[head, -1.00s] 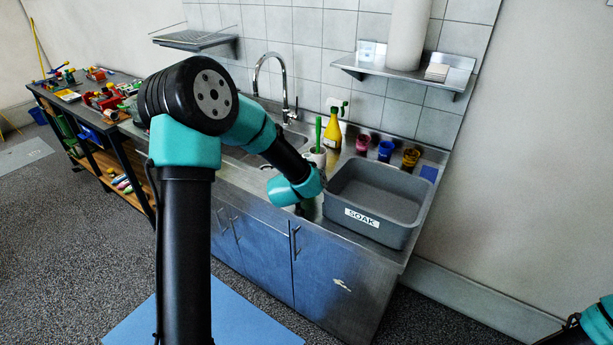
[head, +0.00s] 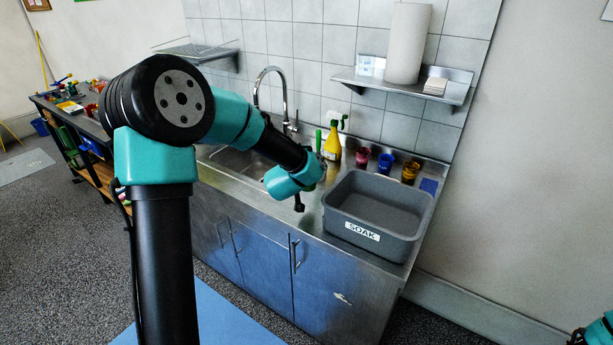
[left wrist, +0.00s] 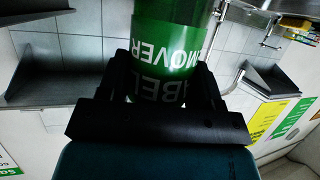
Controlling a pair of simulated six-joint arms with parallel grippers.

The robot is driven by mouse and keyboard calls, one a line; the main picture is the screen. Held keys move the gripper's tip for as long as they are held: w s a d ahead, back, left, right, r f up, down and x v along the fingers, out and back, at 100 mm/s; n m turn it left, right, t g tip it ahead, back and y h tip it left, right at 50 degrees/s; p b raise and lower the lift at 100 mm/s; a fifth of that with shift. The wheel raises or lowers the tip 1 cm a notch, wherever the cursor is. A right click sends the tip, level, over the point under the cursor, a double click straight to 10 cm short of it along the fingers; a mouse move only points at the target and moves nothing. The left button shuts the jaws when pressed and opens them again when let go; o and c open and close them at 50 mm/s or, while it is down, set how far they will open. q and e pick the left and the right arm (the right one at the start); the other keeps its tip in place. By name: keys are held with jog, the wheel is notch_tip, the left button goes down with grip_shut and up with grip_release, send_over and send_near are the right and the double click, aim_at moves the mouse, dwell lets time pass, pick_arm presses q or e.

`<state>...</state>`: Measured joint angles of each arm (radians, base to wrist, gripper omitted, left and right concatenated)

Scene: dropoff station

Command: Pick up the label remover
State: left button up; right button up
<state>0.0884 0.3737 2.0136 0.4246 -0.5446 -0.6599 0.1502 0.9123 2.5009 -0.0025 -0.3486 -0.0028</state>
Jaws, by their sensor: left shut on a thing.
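The label remover (left wrist: 172,32) is a green bottle with white lettering, upside down in the left wrist view. My left gripper (left wrist: 165,82) is shut on it, with one dark finger on each side of the bottle. Part of the bottle is cut off by the top edge of that view. In the head view my left gripper (head: 299,203) is a small dark shape below the teal wrist, over the steel counter. My right gripper is not in view; only a bit of my right arm shows at the bottom right.
A grey SOAK tub (head: 367,235) stands right of my left wrist. A yellow spray bottle (head: 332,144) and pink (head: 362,157), blue (head: 385,162) and yellow (head: 410,171) cups stand behind. The sink (head: 240,165) is left. A wall shelf (head: 440,88) holds a paper roll (head: 407,45).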

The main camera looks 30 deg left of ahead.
pick_arm(q)
jog(key=shift+r, duration=1.2)
jog(key=shift+w+a+r, duration=0.1)
